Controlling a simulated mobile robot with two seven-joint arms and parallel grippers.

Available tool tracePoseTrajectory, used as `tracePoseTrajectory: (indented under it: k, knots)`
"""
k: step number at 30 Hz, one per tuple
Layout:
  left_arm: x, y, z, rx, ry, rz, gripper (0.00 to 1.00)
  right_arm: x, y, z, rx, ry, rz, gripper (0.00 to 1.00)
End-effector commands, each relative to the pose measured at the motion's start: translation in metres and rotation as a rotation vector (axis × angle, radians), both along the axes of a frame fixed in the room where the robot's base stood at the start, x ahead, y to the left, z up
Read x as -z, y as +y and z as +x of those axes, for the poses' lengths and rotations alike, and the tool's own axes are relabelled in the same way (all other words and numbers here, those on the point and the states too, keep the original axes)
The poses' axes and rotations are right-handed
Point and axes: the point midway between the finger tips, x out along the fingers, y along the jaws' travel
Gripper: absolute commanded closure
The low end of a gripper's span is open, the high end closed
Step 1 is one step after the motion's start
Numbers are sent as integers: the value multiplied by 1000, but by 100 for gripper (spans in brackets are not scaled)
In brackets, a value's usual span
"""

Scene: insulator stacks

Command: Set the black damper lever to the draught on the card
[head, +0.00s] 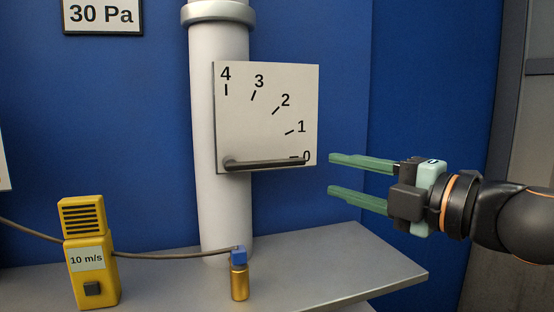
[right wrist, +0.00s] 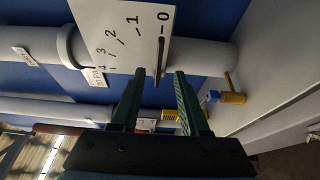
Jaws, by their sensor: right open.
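The black damper lever (head: 265,164) lies level along the bottom of the white dial plate (head: 250,120), its free end at the 0 mark. The plate is numbered 0 to 4 and sits on a pale vertical pipe. A card (head: 101,14) at the upper left reads 30 Pa. My right gripper (head: 330,174) is open and empty, just right of the plate, fingers pointing left, apart from the lever's free end. In the right wrist view the lever (right wrist: 161,62) appears in line with the gap between the fingers. My left gripper is not in view.
A yellow meter (head: 90,258) labelled 10 m/s stands on the grey shelf (head: 340,262), with a cable running to a brass fitting with a blue top (head: 239,275) below the plate. The shelf's right part is clear. The pale pipe (head: 222,215) stands behind the plate.

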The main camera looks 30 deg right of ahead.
Motion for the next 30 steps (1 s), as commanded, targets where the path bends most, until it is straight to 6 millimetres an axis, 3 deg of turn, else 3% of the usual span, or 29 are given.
tracePoseTrajectory:
  k: [13,20,30]
  knots:
    - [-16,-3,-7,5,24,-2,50,-2,7,37,-7,3,2,55]
    - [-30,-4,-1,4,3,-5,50,-1,11,61,-6,4,3,55]
    - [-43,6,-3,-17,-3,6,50,-3,16,91,-5,1,7,55]
